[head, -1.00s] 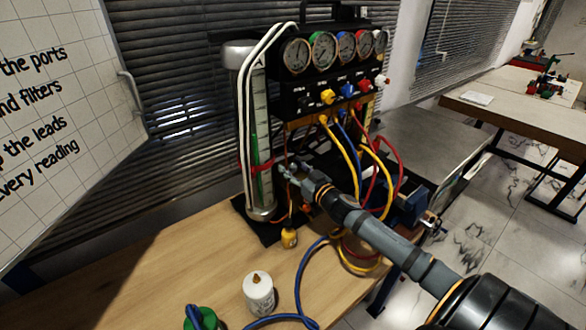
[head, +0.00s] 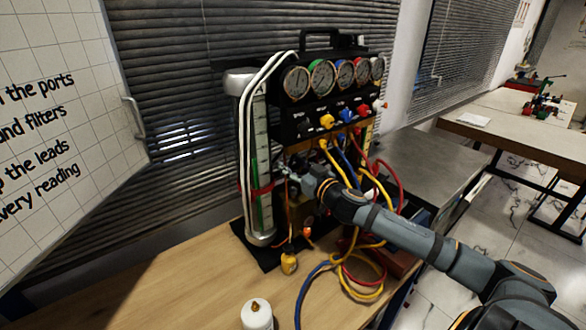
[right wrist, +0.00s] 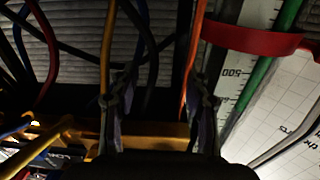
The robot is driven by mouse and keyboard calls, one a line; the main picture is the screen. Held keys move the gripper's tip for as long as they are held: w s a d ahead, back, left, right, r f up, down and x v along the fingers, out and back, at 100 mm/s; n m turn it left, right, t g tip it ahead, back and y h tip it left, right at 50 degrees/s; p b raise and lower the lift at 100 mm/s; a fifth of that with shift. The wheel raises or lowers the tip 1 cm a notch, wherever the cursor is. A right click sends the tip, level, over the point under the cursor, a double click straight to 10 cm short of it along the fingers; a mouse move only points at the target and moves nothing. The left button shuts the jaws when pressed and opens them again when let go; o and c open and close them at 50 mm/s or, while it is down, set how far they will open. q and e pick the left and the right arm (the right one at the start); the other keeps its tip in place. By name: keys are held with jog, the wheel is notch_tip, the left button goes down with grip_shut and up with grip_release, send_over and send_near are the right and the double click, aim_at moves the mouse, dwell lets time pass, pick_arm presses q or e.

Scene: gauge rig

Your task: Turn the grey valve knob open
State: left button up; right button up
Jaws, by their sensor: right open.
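The gauge rig (head: 335,76) stands on the table against the blinds. Its front panel carries a yellow knob (head: 326,121), a blue knob (head: 346,115), a red knob (head: 362,109) and a pale whitish knob (head: 380,105) at the right end. A dark knob (head: 303,127) sits at the left end. I cannot tell for sure which is the grey valve knob. My right gripper (head: 284,172) is below the panel, beside the clear column. In the right wrist view its fingers (right wrist: 161,98) are apart, with dark and orange cables behind them. My left gripper is out of view.
The column (head: 262,165) with a red clamp band stands left of my right gripper; the red band also shows in the right wrist view (right wrist: 250,38). Yellow, blue and red hoses (head: 365,285) hang and coil at the right. A white bottle (head: 257,315) stands in front. The table's left part is bare.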

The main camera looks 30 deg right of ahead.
jog(key=s+a+f+h+b, duration=0.1)
jog(key=f, duration=0.1)
jog(key=s+a+f+m+h, duration=0.1)
jog(key=s+f, duration=0.1)
jog(key=f, duration=0.1)
jog(key=s+f+b, duration=0.1)
jog(key=s+f, duration=0.1)
jog(key=f, duration=0.1)
jog(key=shift+s+a+m+g+h+b, duration=0.1)
jog(key=shift+a+m+g+h+b, duration=0.2)
jog(key=shift+a+m+h, duration=0.1)
jog(key=m+h, duration=0.2)
jog(key=h, duration=0.1)
send_near(294, 191)
jog(key=x, duration=1)
jog(key=shift+p, duration=0.3)
jog(key=shift+w+d+f, duration=0.1)
jog(key=shift+w+d, duration=0.05)
jog(key=shift+w, duration=0.4)
jog(key=shift+c, duration=0.2)
grip_shut()
